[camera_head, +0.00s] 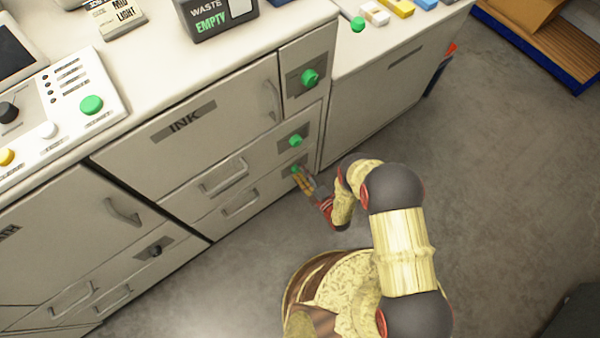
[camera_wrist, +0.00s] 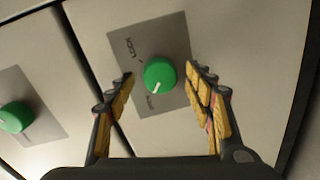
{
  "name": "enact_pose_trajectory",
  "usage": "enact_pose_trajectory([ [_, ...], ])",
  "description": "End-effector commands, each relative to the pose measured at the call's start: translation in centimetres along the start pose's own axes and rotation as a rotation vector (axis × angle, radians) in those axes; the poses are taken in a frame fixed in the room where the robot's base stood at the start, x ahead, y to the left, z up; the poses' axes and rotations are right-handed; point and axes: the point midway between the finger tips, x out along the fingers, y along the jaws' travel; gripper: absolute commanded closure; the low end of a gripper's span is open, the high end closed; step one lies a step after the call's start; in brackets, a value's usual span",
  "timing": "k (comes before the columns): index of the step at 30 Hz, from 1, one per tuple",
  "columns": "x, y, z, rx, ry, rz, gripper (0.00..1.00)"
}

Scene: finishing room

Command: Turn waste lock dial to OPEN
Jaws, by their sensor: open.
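A green round dial (camera_wrist: 160,73) sits on a grey plate (camera_wrist: 120,46) between my fingers in the wrist view. The word LOCK reads at the plate's upper left; a second, smaller label lies lower left and is too blurred to read surely. The dial's white mark points down and slightly left, towards that second label. My gripper (camera_wrist: 159,76) is open, a finger on each side of the dial, with small gaps visible. In the head view my gripper (camera_head: 305,182) is at the lowest green dial (camera_head: 294,169), which it partly covers. No name for this dial is readable.
A second green dial (camera_wrist: 15,117) is left in the wrist view. In the head view, further green dials sit above, at the middle drawer (camera_head: 296,139) and the top door (camera_head: 310,77). Drawer handles (camera_head: 240,203) stick out to the left. The floor (camera_head: 480,170) on the right is clear.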

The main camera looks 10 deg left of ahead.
Motion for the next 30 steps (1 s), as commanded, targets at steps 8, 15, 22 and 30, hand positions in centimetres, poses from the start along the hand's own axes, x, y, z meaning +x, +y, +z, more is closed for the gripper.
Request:
enact_pose_trajectory([
  [8, -4.9, 0.0, 0.2, 0.002, -0.005, -0.001, 0.47],
  [15, -9.4, 0.0, 0.1, 0.001, -0.005, -0.001, 0.47],
  [22, -11.2, 0.0, 0.1, 0.0, -0.002, -0.001, 0.47],
  [30, -11.6, 0.0, 0.0, 0.001, 0.0, 0.0, 0.47],
])
